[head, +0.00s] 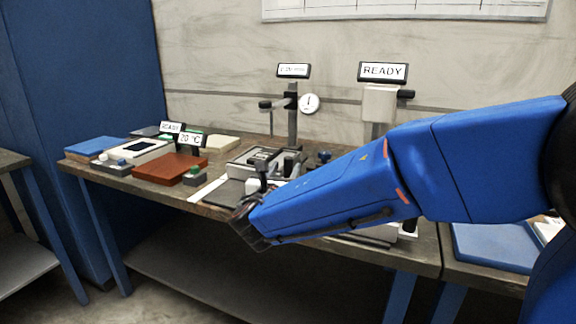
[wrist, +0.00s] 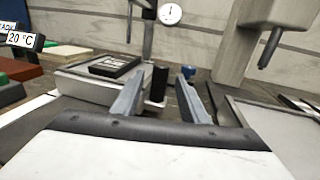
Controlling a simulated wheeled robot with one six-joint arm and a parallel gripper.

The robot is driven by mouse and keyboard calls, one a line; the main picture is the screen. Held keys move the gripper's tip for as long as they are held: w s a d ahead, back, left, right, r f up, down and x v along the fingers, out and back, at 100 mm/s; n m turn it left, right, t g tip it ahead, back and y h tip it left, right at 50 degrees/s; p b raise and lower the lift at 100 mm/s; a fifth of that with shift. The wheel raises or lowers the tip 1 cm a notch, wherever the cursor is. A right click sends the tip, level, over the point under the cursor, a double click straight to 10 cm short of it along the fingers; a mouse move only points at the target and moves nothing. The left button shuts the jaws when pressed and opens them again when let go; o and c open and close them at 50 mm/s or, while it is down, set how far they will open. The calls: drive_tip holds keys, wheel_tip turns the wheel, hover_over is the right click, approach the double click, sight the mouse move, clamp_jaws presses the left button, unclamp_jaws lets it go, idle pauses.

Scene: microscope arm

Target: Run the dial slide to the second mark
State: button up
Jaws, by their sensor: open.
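The round white dial (head: 309,104) is mounted beside a dark upright column (head: 292,118) at the back of the bench; the dial also shows at the top of the wrist view (wrist: 170,14). A black upright knob (wrist: 158,82) on a pale base appears between the two fingers of my gripper (wrist: 162,76) in the wrist view. The fingers are apart and hold nothing. I cannot tell whether they reach around the knob or stop short of it. In the head view my gripper (head: 246,222) is low at the bench's front edge. I cannot make out any slide marks.
A stand with a READY sign (head: 383,72) is right of the dial. A grey flat fixture (wrist: 95,80) lies left of the knob.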

sight(287, 166)
drive_tip(key=shift+w+d, duration=0.15)
drive_tip(key=shift+w, duration=0.8)
drive_tip(key=shift+w+d, duration=0.1)
drive_tip(key=shift+w, duration=0.85)
clamp_jaws()
